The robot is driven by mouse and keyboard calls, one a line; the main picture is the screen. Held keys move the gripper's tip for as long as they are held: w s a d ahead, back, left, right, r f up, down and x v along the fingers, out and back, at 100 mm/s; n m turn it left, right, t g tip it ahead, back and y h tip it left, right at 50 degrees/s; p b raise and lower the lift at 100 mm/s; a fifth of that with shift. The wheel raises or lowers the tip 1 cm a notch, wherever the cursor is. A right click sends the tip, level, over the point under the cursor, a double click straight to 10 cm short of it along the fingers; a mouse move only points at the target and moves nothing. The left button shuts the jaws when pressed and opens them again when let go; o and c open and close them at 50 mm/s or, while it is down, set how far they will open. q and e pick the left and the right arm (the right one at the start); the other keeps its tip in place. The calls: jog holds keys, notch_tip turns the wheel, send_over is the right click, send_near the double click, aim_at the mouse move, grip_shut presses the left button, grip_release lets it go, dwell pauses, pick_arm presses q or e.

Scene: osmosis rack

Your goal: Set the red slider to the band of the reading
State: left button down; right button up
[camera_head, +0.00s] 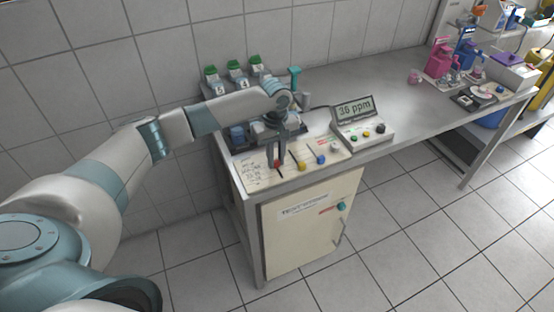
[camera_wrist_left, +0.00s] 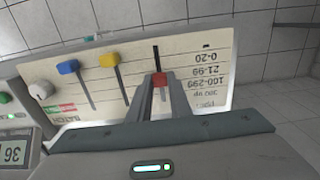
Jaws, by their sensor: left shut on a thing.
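The red slider (camera_wrist_left: 160,79) sits in a dark slot on the pale panel (camera_wrist_left: 222,45); in the head view it shows as a small red spot (camera_head: 278,163). My left gripper (camera_head: 276,164) points down at the panel, its fingers shut around the red slider, also in the left wrist view (camera_wrist_left: 161,84). Printed bands (camera_wrist_left: 207,71) appear upside down beside the slot: 0-20, 21-99, 100-299 and 300 up. The slider's cap is roughly level with 21-99 and 100-299; I cannot tell exactly which. The display (camera_head: 354,109) reads 36 ppm. My right gripper is out of view.
A yellow slider (camera_head: 302,166) and a blue slider (camera_head: 320,159) stand beside the red one. The meter base (camera_head: 368,136) with coloured buttons is to the right. Green-topped bottles (camera_head: 237,70) stand behind my arm. The middle of the bench (camera_head: 385,80) is clear.

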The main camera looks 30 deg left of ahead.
aim_at(276, 161)
pick_arm(q)
jog(key=c, duration=1.6)
grip_release()
jog(key=shift+r, duration=0.1)
notch_tip(276, 161, up, 17)
jog(key=b, duration=0.4)
jog(key=shift+r, duration=0.1)
